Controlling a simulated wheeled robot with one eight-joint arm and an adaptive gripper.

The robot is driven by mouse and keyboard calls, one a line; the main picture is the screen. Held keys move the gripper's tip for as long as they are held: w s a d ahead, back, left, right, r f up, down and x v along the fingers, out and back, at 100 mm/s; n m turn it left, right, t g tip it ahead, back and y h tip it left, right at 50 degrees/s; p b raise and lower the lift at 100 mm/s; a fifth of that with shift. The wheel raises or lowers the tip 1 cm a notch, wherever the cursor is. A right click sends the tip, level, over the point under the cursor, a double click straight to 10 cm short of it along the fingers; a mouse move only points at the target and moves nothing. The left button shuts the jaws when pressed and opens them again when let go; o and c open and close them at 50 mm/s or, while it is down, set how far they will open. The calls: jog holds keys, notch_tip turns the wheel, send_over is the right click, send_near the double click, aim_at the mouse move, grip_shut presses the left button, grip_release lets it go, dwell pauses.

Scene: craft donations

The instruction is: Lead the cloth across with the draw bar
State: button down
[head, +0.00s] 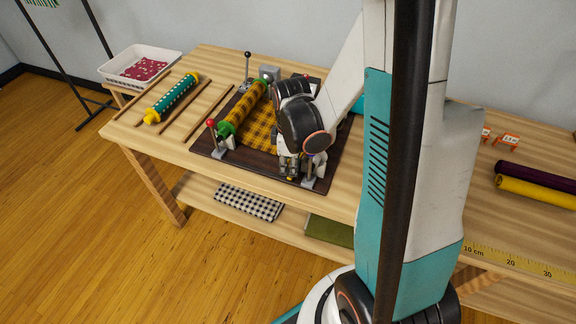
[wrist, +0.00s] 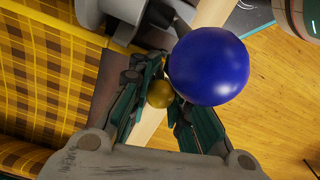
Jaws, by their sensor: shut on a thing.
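The yellow-and-brown plaid cloth (head: 262,126) comes off a roll with green ends (head: 243,108) and lies flat over a dark board (head: 203,146). My gripper (head: 291,172) is low at the board's front right. In the wrist view its fingers (wrist: 160,98) are closed around a small brass-coloured knob (wrist: 160,94). What the knob belongs to is mostly hidden, so I cannot clearly make out the draw bar. The plaid cloth (wrist: 45,85) lies left of the fingers, with a bright yellow strip (wrist: 62,18) along it. A blue ball (wrist: 208,66) sits close by the right finger.
A red-knobbed lever (head: 212,124) stands at the board's front left and a black-knobbed lever (head: 247,57) behind. A clamp post (head: 311,178) stands just right of my gripper. Wooden sticks (head: 156,99), a teal roll (head: 172,98) and a white tray (head: 157,58) lie left.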

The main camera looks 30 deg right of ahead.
jog(key=c, duration=1.7)
grip_release()
jog(key=shift+s+d, duration=0.1)
jog(key=shift+s, duration=0.1)
jog(key=shift+d+r, duration=0.15)
jog(key=shift+r, duration=0.35)
jog(key=r, duration=0.9)
jog(key=shift+w+a+r, duration=0.1)
jog(key=shift+a+r, duration=0.15)
jog(key=shift+r, duration=0.75)
jog(key=shift+w, duration=0.15)
